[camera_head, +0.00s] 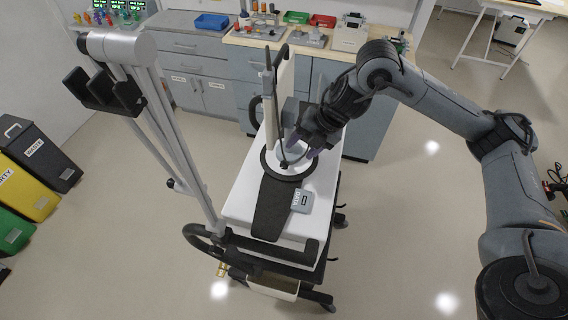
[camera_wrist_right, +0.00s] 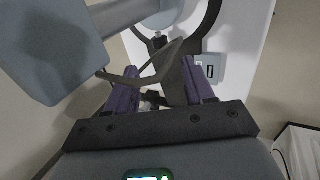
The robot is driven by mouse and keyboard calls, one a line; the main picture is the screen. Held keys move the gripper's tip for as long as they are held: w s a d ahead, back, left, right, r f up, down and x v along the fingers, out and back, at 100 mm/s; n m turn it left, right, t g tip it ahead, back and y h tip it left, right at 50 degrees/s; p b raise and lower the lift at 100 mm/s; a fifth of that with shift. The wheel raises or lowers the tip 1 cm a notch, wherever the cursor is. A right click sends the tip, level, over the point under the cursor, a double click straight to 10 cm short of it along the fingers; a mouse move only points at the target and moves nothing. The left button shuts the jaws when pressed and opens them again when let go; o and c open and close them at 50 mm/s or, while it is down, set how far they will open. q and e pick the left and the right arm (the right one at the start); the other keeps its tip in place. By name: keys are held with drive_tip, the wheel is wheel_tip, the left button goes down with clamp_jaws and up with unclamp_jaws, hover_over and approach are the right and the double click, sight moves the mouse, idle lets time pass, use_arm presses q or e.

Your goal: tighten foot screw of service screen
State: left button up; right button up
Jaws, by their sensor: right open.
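The service screen (camera_head: 286,72) appears to be the upright panel, seen nearly edge-on, on the cart's white top (camera_head: 318,180). A round foot with a black ring (camera_head: 267,166) lies on that top. My right gripper (camera_head: 298,150) reaches down over this foot from the right. In the right wrist view my right gripper (camera_wrist_right: 160,88) has its two purple fingers apart, with a thin curved dark handle and small metal parts near them. I cannot tell for sure which small part is the foot screw. Nothing is clearly held. My left gripper is not in view.
A black strip (camera_head: 272,208) and a small grey box (camera_head: 302,201) lie on the cart top. A silver pole assembly (camera_head: 150,90) with black hooks rises at the left. A counter (camera_head: 240,38) with trays stands behind, bins (camera_head: 35,150) at the far left. Floor around is clear.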

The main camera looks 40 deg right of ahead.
sight(288, 165)
drive_tip(key=p+x, duration=0.1)
drive_tip(key=x, duration=0.6)
drive_tip(key=shift+w+a+f, duration=0.15)
drive_tip(key=shift+a+f, duration=0.05)
drive_tip(key=shift+f, duration=0.05)
drive_tip(key=shift+w+a+f, duration=0.15)
drive_tip(key=shift+w+f, duration=0.1)
drive_tip(key=shift+f, duration=0.45)
clamp_jaws()
drive_tip(key=shift+f, duration=0.15)
drive_tip(key=t+y+b, duration=0.1)
drive_tip(key=t+b, duration=0.1)
drive_tip(key=b, duration=0.5)
drive_tip(key=t+y+b, duration=0.1)
drive_tip(key=b, duration=0.7)
drive_tip(key=s+f+t+y+b, duration=0.1)
drive_tip(key=t+b, duration=0.1)
drive_tip(key=b, duration=0.6)
drive_tip(key=shift+d+f+t+y, duration=0.1)
drive_tip(key=shift+d+t+y, duration=0.2)
drive_tip(key=shift+r+t+b, duration=0.25)
drive_tip(key=shift+t+b, duration=0.05)
drive_tip(key=shift+b, duration=0.75)
